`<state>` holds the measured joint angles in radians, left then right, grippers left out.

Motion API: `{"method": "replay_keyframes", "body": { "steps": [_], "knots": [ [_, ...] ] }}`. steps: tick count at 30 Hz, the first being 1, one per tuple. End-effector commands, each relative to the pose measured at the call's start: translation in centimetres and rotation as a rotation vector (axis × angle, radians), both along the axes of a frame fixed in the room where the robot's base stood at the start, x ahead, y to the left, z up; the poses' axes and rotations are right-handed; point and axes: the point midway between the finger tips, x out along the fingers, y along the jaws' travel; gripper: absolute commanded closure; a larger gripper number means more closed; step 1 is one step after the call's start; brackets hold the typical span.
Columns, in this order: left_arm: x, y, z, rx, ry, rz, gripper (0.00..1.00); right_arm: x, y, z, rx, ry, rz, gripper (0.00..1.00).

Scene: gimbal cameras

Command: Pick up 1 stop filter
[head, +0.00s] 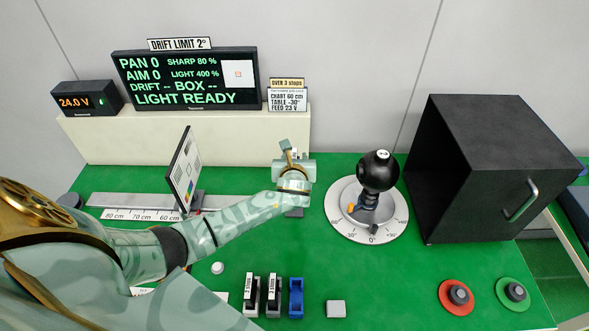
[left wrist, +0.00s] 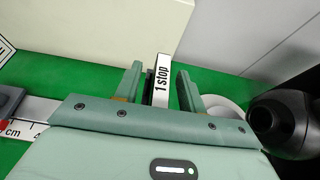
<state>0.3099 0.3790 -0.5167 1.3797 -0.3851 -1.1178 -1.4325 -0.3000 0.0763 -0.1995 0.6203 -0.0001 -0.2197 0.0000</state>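The 1 stop filter (left wrist: 161,82), a narrow dark piece with a white label strip reading "1 stop", shows between my left gripper's fingers in the left wrist view. My left gripper (left wrist: 160,90) is open, with a finger on each side of the filter and narrow gaps showing beside it. In the head view my left gripper (head: 293,170) is over the green table in front of the cream ledge; the filter cannot be made out clearly there. Its lower part is hidden by the gripper body in the wrist view. My right gripper is not in view.
A black ball camera (head: 379,172) stands on a round dial (head: 340,212) to the right, near a black box (head: 480,160). A chart (head: 184,172) stands on a rail to the left. Labelled filters (head: 251,296) and a blue holder (head: 296,298) stand at the front.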

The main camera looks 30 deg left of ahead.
Motion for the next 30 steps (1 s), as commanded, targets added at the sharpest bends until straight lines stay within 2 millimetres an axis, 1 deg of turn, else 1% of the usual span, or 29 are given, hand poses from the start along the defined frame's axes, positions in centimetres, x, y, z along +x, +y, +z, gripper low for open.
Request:
{"method": "replay_keyframes", "body": {
  "steps": [3,4,5,6,8,16,19,22,27,30],
  "knots": [
    [0.0,0.0,0.1,0.000,0.000,0.000,0.60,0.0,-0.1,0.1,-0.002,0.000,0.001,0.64],
    [0.0,0.0,0.1,0.000,0.000,0.000,0.66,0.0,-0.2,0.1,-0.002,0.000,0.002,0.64],
    [0.0,0.0,0.1,0.000,0.000,0.000,0.74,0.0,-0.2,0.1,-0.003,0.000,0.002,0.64],
    [0.0,0.0,0.1,0.000,0.000,0.000,0.85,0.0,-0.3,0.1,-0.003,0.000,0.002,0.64],
    [0.0,0.0,0.1,0.000,0.000,0.000,1.00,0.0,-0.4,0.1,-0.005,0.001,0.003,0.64],
    [-0.1,0.0,0.1,0.000,0.000,0.000,1.00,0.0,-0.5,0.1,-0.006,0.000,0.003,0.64],
    [-0.1,0.0,0.7,0.001,-0.001,0.001,1.00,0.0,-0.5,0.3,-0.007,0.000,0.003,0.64],
    [0.0,0.0,2.5,0.000,-0.004,0.001,1.00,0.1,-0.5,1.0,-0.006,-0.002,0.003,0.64],
    [0.0,0.0,6.5,-0.001,-0.005,0.000,1.00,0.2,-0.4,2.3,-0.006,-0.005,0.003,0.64],
    [0.0,0.0,8.3,0.000,-0.004,0.000,1.00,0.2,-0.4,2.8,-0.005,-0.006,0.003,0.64]
  ]
}}
